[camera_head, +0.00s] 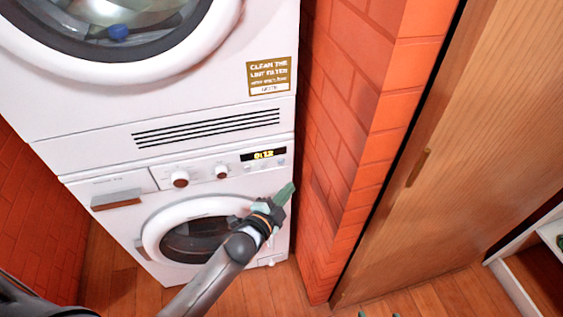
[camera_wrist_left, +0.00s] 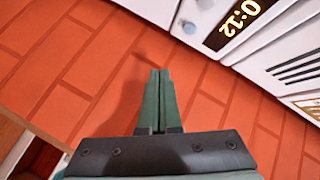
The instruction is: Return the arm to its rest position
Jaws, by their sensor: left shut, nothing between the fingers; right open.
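My left arm (camera_head: 212,272) reaches up from the bottom of the head view, in front of the lower washing machine (camera_head: 112,185). My left gripper (camera_head: 287,191) is at its end, near the machine's right edge, below the lit display (camera_head: 263,154). In the left wrist view its green fingers (camera_wrist_left: 159,75) are together with nothing between them. Beyond them is the orange brick wall (camera_wrist_left: 75,65). Two green tips of my right gripper (camera_head: 379,315) show apart at the bottom edge of the head view; the rest of it is out of view.
A second machine (camera_head: 65,100) with a round door is stacked on top. An orange brick pillar (camera_head: 345,130) stands right of the machines, then a wooden door (camera_head: 470,150). A shelf unit (camera_head: 515,287) is at far right. Wooden floor (camera_head: 440,300) shows clear at the bottom.

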